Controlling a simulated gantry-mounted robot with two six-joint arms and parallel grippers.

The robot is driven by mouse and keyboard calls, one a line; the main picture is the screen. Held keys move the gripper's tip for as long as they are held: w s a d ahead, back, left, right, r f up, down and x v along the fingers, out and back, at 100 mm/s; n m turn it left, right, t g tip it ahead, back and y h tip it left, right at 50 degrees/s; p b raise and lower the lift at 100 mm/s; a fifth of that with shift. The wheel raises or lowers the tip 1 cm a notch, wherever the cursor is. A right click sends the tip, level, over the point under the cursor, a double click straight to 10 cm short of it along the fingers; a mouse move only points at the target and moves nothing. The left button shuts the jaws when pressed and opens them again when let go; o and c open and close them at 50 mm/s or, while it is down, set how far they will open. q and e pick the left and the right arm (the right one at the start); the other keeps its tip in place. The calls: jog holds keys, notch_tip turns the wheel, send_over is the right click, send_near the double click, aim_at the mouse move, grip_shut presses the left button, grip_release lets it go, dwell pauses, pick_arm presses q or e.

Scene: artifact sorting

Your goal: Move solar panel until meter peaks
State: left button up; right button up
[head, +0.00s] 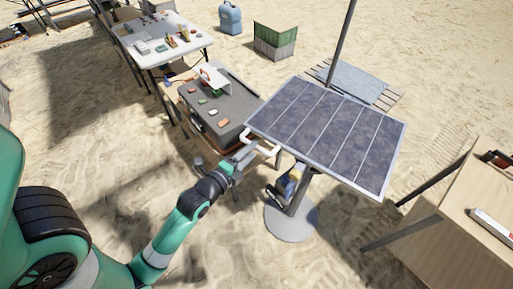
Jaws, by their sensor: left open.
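The solar panel (328,135) is a dark, tilted rectangle with a pale frame, on a post above a round grey base (291,221). A white handle (262,139) sticks out at its left edge. My left gripper (252,151) is open right beside this handle; I cannot tell whether the handle is between its fingers or whether they touch it. A small dark, blue and yellow device (287,184) is on the post below the panel; I cannot make out a dial or reading. My right gripper is not in view.
A grey case (222,118) with small items stands left of the panel. Behind it is a white table (165,50) with more items.

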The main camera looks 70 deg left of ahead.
aim_at(257, 147)
pick_arm(q)
jog(key=x, duration=0.3)
jog(key=shift+w+a, duration=0.25)
jog(key=shift+w, duration=0.1)
jog(key=shift+f, duration=0.1)
grip_shut()
dwell(1.0)
